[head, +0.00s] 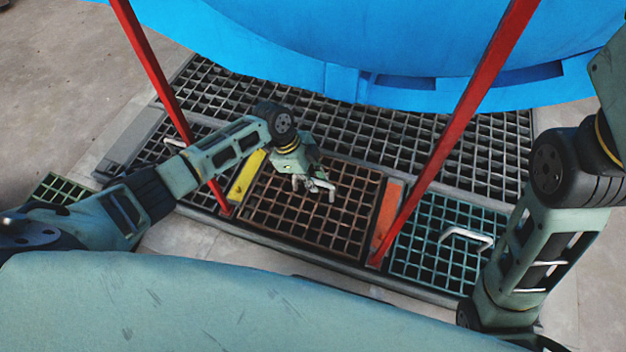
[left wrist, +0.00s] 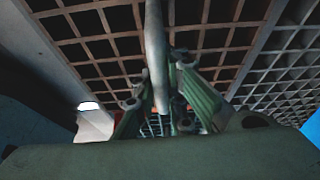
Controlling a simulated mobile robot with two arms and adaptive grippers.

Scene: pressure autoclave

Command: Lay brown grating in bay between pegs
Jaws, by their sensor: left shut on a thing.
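The brown grating (head: 285,215) shows in the middle of the head view, over the gap between a yellow block (head: 246,177) and an orange block (head: 387,217). It looks roughly level; I cannot tell whether it rests fully in the bay or is slightly raised. My left gripper (head: 314,188) is over it, shut on its pale bar handle. In the left wrist view, the handle (left wrist: 157,50) runs between the fingers, with the brown grating (left wrist: 100,40) behind. No separate pegs can be made out for certain. My right gripper is not in view.
Two slanted red posts (head: 160,80) and (head: 455,130) stand near the bay. Grey floor grating (head: 400,135) lies behind it, under a large blue vessel (head: 260,30). A teal grating (head: 440,260) with a handle lies right. A green grating (head: 60,188) lies far left.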

